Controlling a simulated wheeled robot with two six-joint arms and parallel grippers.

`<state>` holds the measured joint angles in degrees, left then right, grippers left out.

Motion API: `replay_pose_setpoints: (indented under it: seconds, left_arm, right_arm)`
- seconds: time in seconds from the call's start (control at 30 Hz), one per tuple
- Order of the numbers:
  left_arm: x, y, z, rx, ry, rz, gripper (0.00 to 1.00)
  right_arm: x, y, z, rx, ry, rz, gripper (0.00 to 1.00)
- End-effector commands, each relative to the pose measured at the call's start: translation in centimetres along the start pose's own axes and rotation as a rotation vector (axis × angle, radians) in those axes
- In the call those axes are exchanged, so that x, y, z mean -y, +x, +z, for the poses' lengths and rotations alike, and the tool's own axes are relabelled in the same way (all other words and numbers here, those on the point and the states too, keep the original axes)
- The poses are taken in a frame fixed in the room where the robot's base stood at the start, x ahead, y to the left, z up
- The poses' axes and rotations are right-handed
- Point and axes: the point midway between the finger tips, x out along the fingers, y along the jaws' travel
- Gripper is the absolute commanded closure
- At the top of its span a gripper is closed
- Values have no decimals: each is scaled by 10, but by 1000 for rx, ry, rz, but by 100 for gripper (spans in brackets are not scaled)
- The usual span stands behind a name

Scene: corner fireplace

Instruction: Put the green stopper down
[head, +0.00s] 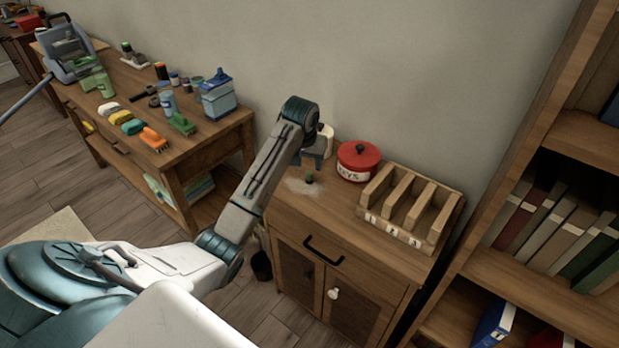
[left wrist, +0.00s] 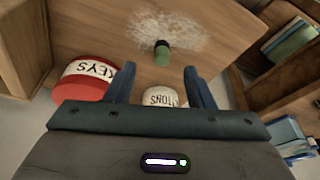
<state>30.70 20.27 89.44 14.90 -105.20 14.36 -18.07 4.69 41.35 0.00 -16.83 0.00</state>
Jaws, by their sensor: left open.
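The green stopper (head: 309,178), small with a dark end, is on the wooden cabinet top (head: 338,217), at the edge of a pale powdery patch (head: 298,186). It also shows in the left wrist view (left wrist: 162,56), ahead of my fingertips. My left gripper (head: 316,160) is above the cabinet top, close to the stopper. Its two fingers are apart, with nothing held between them in the left wrist view (left wrist: 159,70). My right gripper is not in view.
A red KEYS tin (head: 358,163) and a wooden rack with numbered slots (head: 436,222) stand right of the stopper. A white labelled jar (left wrist: 160,97) is close to my gripper. A bookcase (head: 545,250) is at the right; a cluttered workbench (head: 205,145) is at the left.

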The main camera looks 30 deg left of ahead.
Motion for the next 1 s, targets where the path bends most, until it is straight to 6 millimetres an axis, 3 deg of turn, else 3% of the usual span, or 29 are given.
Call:
replay_pose_setpoints:
  seconds: [0.17, 0.43, 0.67, 1.0]
  left_arm:
    - [4, -7, -17, 5, -26, 6, 52]
    - [4, 32, -17, 8, -26, 6, 52]
    - [4, 50, -17, 6, -26, 7, 52]
    - [5, 94, -18, 5, -25, 6, 52]
  right_arm:
    - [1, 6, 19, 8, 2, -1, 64]
    - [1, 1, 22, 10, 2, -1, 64]
    - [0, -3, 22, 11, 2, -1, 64]
    - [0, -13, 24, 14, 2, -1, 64]
